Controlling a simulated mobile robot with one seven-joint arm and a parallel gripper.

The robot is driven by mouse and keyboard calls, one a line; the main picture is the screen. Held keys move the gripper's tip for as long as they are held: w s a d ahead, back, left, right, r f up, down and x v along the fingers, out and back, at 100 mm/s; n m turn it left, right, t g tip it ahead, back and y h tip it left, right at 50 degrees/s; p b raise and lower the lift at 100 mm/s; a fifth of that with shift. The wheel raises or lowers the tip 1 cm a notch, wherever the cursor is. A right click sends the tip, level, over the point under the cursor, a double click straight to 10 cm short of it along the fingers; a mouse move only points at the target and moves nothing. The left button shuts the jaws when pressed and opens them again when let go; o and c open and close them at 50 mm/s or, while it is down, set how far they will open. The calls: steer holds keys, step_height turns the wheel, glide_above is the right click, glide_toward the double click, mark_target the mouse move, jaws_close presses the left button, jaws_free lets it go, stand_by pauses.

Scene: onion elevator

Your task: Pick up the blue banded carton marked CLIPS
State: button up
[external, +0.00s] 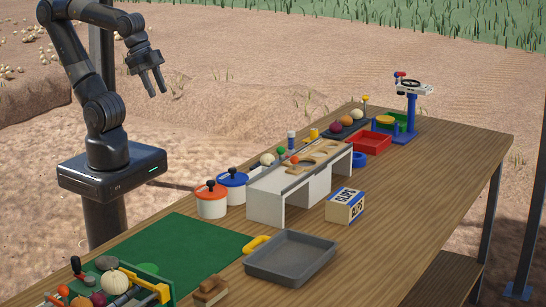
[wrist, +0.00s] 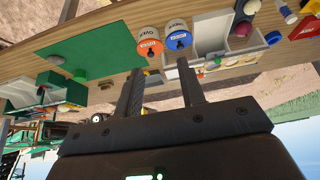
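The blue banded carton marked CLIPS (external: 345,206) is a small cream box with blue bands. It stands upright on the wooden table, just right of the white bench-like stand, in the external view. I cannot make it out in the wrist view. My gripper (external: 157,90) is raised at the upper left, beyond the table's far edge and well away from the carton. In the wrist view my gripper (wrist: 159,72) has its two fingers apart with nothing between them.
The white stand (external: 265,206) is close beside the carton. A grey tray (external: 290,257) lies nearer the camera, and a blue ring (external: 359,160) and red tray (external: 370,143) lie behind. Orange-lidded (external: 211,201) and blue-lidded (external: 233,187) pots stand left. Table right of the carton is clear.

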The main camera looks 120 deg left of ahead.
steer(key=shift+o, duration=0.4)
steer(key=o, duration=1.3)
